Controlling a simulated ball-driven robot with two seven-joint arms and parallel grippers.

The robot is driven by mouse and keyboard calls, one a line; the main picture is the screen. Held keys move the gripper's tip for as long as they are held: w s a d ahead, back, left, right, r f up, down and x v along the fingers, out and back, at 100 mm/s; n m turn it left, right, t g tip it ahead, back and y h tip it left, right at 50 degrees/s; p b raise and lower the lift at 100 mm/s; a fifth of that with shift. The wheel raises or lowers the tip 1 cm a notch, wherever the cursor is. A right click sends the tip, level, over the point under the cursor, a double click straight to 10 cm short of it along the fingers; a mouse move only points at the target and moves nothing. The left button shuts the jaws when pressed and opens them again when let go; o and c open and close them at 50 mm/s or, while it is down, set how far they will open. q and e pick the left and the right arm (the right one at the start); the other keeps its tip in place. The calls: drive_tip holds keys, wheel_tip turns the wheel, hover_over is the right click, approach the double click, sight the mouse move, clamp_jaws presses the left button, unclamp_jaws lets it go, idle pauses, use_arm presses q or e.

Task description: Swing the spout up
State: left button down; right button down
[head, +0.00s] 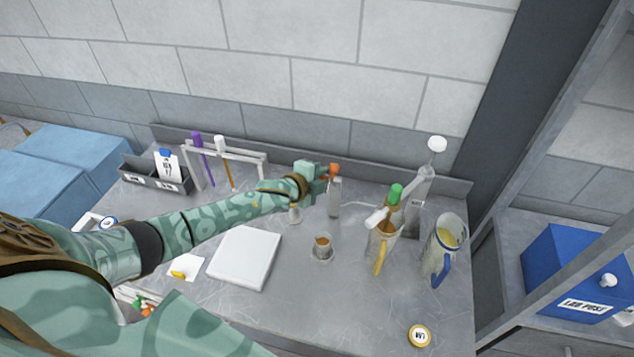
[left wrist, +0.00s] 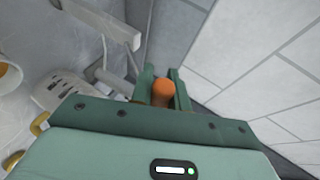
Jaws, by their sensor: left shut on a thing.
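My left gripper (head: 326,171) reaches over the bench from the left. It is shut on an orange knob (head: 335,168), which also shows between the fingers in the left wrist view (left wrist: 162,92). A grey upright cylinder (head: 335,198) stands directly below the knob. Whether the knob is joined to it or to a spout is hard to tell. A thin pale pipe (head: 360,205) runs near it toward a tall grey pump (head: 420,185) with a white knob. I cannot tell for sure which part is the spout.
A jug with a yellow handle (head: 379,259) and a jug with a blue handle (head: 440,268) stand to the right. A small cup (head: 322,248) stands in front. A white pad (head: 244,258) lies under my arm. A rack (head: 234,149) stands behind. The front right bench is mostly clear.

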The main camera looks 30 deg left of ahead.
use_arm(q)
drive_tip(key=shift+w+a+r, duration=0.15)
drive_tip(key=shift+w+r, duration=0.1)
drive_tip(key=shift+w, duration=0.4)
drive_tip(key=shift+w+a+r, duration=0.15)
drive_tip(key=shift+w+r, duration=0.05)
drive_tip(key=shift+w, duration=0.4)
drive_tip(key=shift+s+f, duration=0.15)
drive_tip(key=shift+f, duration=0.05)
idle(0.4)
drive_tip(key=c, duration=1.4)
unclamp_jaws()
drive_tip(key=shift+o, duration=0.4)
drive_tip(key=shift+w, duration=0.4)
drive_tip(key=p+v, duration=0.1)
drive_tip(key=v, duration=1.5)
drive_tip(key=shift+r, duration=0.15)
